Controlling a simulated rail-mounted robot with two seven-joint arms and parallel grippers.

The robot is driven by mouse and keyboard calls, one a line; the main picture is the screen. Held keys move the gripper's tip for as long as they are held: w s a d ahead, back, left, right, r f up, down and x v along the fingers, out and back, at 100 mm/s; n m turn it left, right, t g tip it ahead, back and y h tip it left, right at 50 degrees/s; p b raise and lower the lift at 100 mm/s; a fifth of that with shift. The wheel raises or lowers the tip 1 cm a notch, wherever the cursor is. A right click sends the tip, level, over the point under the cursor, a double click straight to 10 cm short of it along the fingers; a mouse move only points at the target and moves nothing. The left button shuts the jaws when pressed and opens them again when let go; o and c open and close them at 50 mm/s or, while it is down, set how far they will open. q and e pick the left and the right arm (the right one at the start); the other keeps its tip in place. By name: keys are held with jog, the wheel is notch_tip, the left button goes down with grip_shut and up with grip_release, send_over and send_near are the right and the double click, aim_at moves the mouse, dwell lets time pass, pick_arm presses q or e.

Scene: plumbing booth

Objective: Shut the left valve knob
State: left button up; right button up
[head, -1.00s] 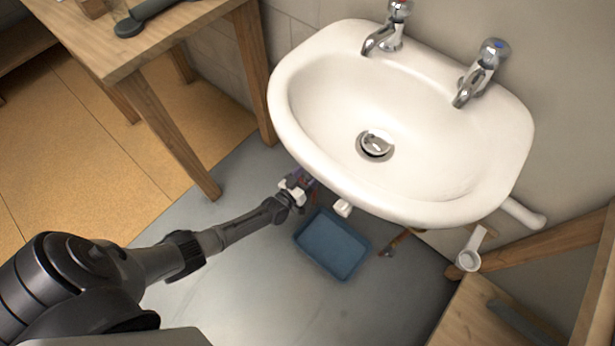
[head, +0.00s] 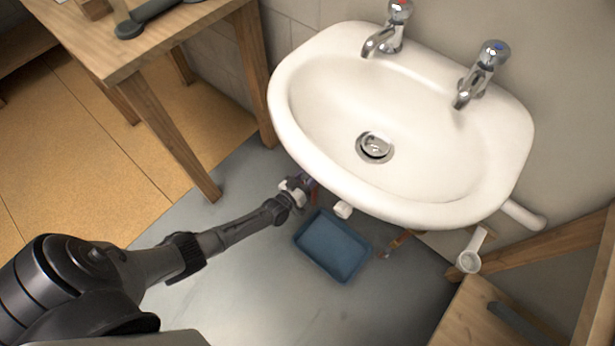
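My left gripper (head: 303,184) reaches in from the left, low down at the front left edge of the white sink (head: 300,122). Its fingers are mostly hidden under the sink rim, and I cannot tell whether they are open or shut. A small reddish part (head: 316,194) shows right beside the gripper; the left valve knob itself cannot be made out clearly. An orange-brown pipe piece (head: 396,243) shows under the sink further right. My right gripper is not in view.
A blue tray (head: 333,246) lies on the grey floor below the sink. White pipe parts (head: 343,209) stick out under the rim. A wooden table (head: 150,42) stands at the upper left, with a dark tool on it. A wooden surface (head: 465,318) is at the lower right.

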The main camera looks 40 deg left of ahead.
pick_arm(q)
jog(key=shift+m, duration=0.3)
jog(key=m+p, duration=0.1)
jog(key=m, duration=0.2)
jog(key=shift+d+r+p, duration=0.1)
jog(key=shift+p, duration=0.25)
jog(key=m+p, duration=0.1)
jog(key=m, duration=0.8)
jog(key=shift+d+f, duration=0.1)
jog(key=shift+f, duration=0.1)
jog(key=m, duration=0.4)
jog(key=shift+m, duration=0.8)
jog(key=o, duration=0.9)
